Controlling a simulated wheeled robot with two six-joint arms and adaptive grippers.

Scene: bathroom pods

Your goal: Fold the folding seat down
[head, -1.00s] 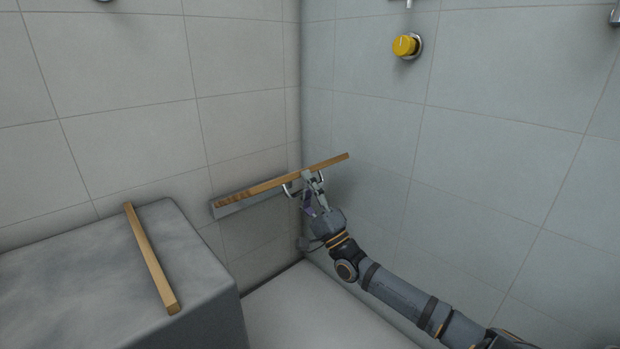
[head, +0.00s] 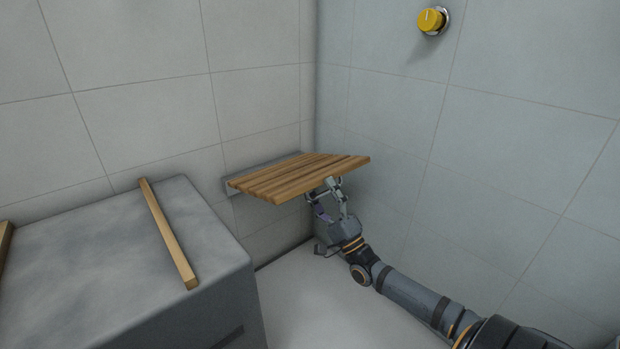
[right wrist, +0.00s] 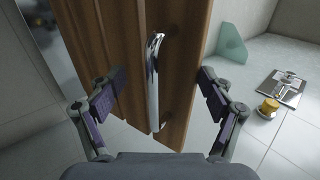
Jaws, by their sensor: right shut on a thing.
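The folding seat (head: 295,178) is a slatted wooden panel on a grey wall mount (head: 232,188) near the corner. Its slatted top face shows, and it stands out from the wall, tilted in the picture. In the right wrist view its wooden slats (right wrist: 110,50) fill the middle, with a chrome handle (right wrist: 154,80) along them. My right gripper (head: 330,190) is at the seat's near edge, shut on the seat; its fingers (right wrist: 160,98) lie on either side of the handle in the wrist view. The exact contact is hidden. My left gripper is not in view.
A grey block (head: 120,285) with a wooden bar (head: 169,233) on top stands at left. A yellow knob (head: 432,20) is on the right wall and also shows in the wrist view (right wrist: 268,107). A pale floor (head: 300,310) lies below the seat. A translucent green piece (right wrist: 232,45) shows beyond.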

